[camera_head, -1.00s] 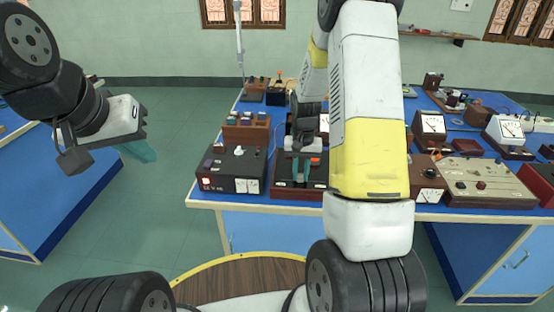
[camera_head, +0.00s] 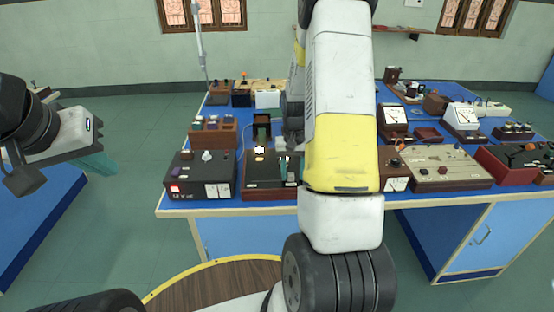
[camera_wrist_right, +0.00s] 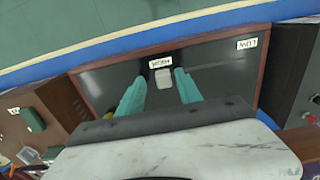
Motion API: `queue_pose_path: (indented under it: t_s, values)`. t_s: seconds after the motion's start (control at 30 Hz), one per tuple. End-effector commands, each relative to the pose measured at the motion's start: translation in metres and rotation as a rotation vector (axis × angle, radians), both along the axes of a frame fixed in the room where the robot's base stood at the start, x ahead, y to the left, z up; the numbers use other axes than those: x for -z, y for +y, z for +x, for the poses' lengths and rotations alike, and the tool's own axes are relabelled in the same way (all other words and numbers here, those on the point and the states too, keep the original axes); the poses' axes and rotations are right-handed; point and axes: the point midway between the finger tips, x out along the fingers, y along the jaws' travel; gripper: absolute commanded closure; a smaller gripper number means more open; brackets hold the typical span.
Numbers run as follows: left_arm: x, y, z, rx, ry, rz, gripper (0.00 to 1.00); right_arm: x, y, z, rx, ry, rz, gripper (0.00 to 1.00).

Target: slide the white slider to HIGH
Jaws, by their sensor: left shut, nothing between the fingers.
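The slider box (camera_head: 262,192) is a dark panel in a wooden frame at the table's front edge. In the right wrist view its panel (camera_wrist_right: 100,84) shows a HIGH label (camera_wrist_right: 160,62) near the middle and a LOW label (camera_wrist_right: 247,44) at the right. The white slider (camera_wrist_right: 163,80) is right beside the HIGH label. My right gripper (camera_head: 286,170) is over the box; its teal fingers (camera_wrist_right: 158,85) are apart, with the slider between them, close to the right one in the wrist view. My left gripper (camera_head: 105,163) is shut and empty, away from the table.
A black instrument box (camera_head: 200,174) stands just left of the slider box. A wooden box with a dial (camera_head: 395,184) and a pale control panel (camera_head: 435,167) are to the right. More instruments fill the blue table (camera_head: 225,113) behind.

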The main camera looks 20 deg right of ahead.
Motion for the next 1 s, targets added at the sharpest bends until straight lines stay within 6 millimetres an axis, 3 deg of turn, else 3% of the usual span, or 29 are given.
queue_pose_path:
  t_s: [0.17, 0.6, 1.0]
  values:
    - [0.0, 0.0, 0.0, 0.0, 0.0, 0.0, 1.0, -0.005, 0.001, 0.001, 0.0, -0.002, 0.0, 0.58]
    - [0.0, 0.0, 0.0, 0.0, 0.0, 0.0, 1.0, -0.071, 0.0, 0.0, 0.0, -0.003, -0.001, 0.58]
    - [0.0, 0.0, 0.0, 0.0, 0.0, 0.0, 1.0, -0.078, 0.0, 0.0, 0.0, 0.001, 0.0, 0.58]
